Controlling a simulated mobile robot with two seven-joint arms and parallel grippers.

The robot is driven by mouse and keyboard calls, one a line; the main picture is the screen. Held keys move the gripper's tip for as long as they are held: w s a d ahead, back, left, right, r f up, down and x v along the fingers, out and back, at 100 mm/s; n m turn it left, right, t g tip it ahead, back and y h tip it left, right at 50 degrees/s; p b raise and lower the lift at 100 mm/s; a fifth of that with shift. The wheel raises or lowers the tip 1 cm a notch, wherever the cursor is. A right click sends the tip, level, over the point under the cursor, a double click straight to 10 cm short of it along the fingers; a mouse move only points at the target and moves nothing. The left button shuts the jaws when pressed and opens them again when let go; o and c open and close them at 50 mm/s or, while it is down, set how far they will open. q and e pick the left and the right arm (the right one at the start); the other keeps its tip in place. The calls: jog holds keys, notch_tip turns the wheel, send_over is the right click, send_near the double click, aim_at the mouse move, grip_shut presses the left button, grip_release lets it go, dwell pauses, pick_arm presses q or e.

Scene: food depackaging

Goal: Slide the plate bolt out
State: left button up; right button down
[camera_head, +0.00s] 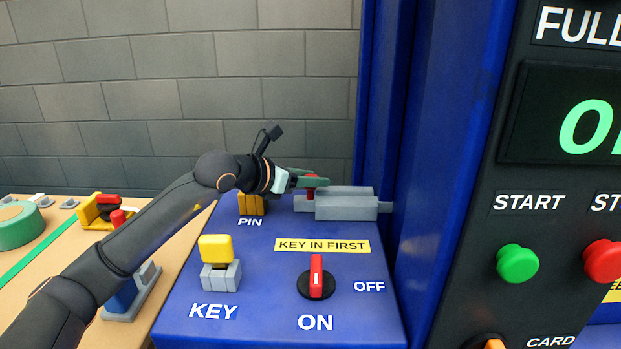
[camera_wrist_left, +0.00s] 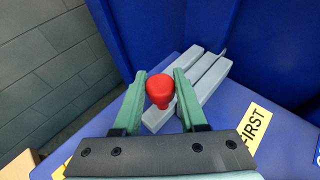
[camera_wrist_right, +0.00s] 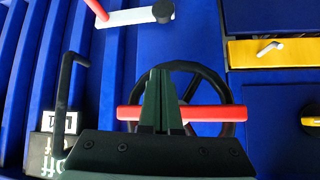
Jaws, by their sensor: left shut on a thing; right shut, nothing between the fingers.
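The plate bolt is a grey ribbed block (camera_head: 345,206) on top of the blue console, with a red knob (camera_head: 310,193) at its left end. A short grey end shows at its right, by the blue upright. My left gripper (camera_head: 314,181) is shut on the red knob. In the left wrist view its green fingers (camera_wrist_left: 166,76) stand either side of the knob (camera_wrist_left: 160,91), with the grey bars (camera_wrist_left: 207,82) just beyond. My right gripper (camera_wrist_right: 160,74) is shut and empty, in front of a black wheel (camera_wrist_right: 222,92) with a red bar (camera_wrist_right: 205,113).
The console (camera_head: 262,318) carries a yellow key (camera_head: 216,248) in a grey holder, a red switch (camera_head: 316,276) and a yellow pin block (camera_head: 251,205). A blue upright (camera_head: 379,110) stands close right of the bolt. A table (camera_head: 50,262) with green tape (camera_head: 17,226) is at left.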

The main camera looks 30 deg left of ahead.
pick_arm(q)
grip_shut()
dwell(0.9)
